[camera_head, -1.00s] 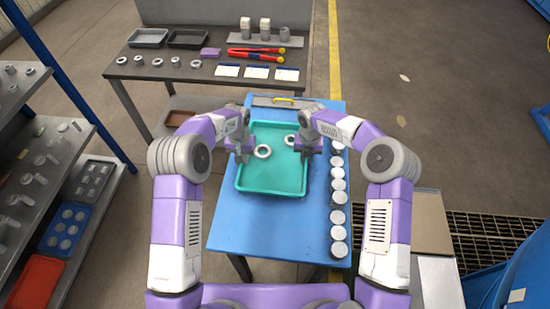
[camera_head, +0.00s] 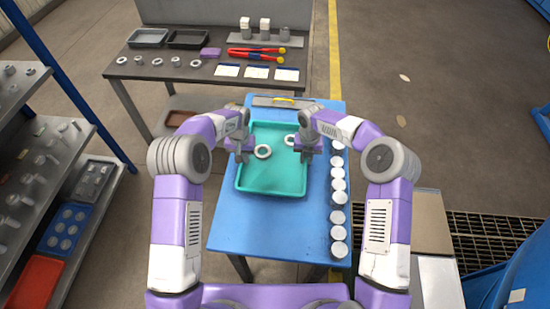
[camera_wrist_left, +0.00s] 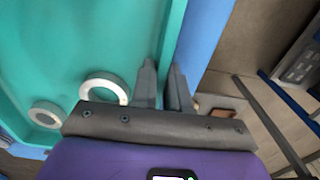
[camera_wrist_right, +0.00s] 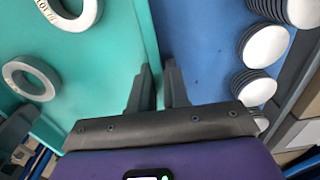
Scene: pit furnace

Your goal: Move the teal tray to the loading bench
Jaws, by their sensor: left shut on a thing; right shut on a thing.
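The teal tray (camera_head: 272,184) lies on a blue-topped table (camera_head: 235,232) in front of me, with two pale metal rings (camera_head: 263,152) in it. My left gripper (camera_head: 241,157) is shut on the tray's left rim; the left wrist view shows its fingers (camera_wrist_left: 165,85) on either side of the tray wall. My right gripper (camera_head: 306,154) is shut on the right rim, and the right wrist view shows its fingers (camera_wrist_right: 159,85) astride that wall. I cannot tell which surface is the loading bench.
Stacks of round discs (camera_head: 338,198) line the table's right edge. A board with a yellow handle (camera_head: 283,99) lies at its far end. A dark bench (camera_head: 190,70) behind carries trays, rings, cards and red tools. A shelf rack (camera_head: 60,190) stands left; open floor (camera_head: 440,130) lies right.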

